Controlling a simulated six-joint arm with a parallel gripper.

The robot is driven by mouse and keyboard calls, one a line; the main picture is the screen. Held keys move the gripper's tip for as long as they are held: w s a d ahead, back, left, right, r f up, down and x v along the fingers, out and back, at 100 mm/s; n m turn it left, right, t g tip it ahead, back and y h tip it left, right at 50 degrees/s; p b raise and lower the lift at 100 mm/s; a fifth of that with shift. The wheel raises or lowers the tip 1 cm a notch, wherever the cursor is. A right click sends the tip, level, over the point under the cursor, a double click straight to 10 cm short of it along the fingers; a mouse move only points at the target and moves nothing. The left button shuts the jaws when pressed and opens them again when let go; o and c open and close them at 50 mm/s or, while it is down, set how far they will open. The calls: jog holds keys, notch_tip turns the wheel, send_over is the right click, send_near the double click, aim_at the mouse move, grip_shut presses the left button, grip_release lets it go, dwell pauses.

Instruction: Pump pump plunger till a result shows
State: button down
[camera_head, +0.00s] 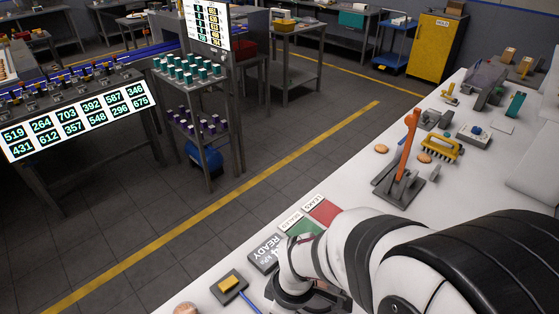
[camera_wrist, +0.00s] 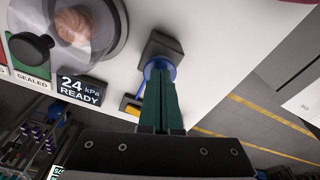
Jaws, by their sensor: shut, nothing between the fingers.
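The pump plunger (camera_wrist: 160,66) shows in the wrist view as a blue round piece by a dark grey block (camera_wrist: 163,44). My gripper (camera_wrist: 160,78) has its green fingers shut and empty; their tips overlap the blue piece, and I cannot tell whether they touch it. The display (camera_wrist: 80,90) reads "24 kPa READY"; in the head view my arm partly covers the display (camera_head: 264,254). A clear round chamber (camera_wrist: 112,28) with a pinkish-tan item (camera_wrist: 72,25) inside and a black knob (camera_wrist: 32,47) stands at upper left. In the head view my arm hides the plunger and fingers.
A green "SEALED" area (camera_head: 304,228) and a red "LEAKS" area (camera_head: 325,212) lie beside the display. An orange-handled lever device (camera_head: 408,145) stands farther back. White bench top lies between.

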jog(key=shift+f, duration=0.15)
notch_tip(320, 180, down, 2)
jog(key=shift+f, duration=0.15)
jog(key=d, duration=0.1)
jog(key=s+d+r, duration=0.1)
jog(key=shift+s+d, duration=0.1)
jog(key=shift+d, duration=0.3)
jog(key=shift+r, duration=0.1)
notch_tip(320, 180, up, 16)
jog(key=d, duration=0.1)
jog(key=shift+s+d+f, duration=0.2)
jog(key=shift+s, duration=0.15)
dwell(0.4)
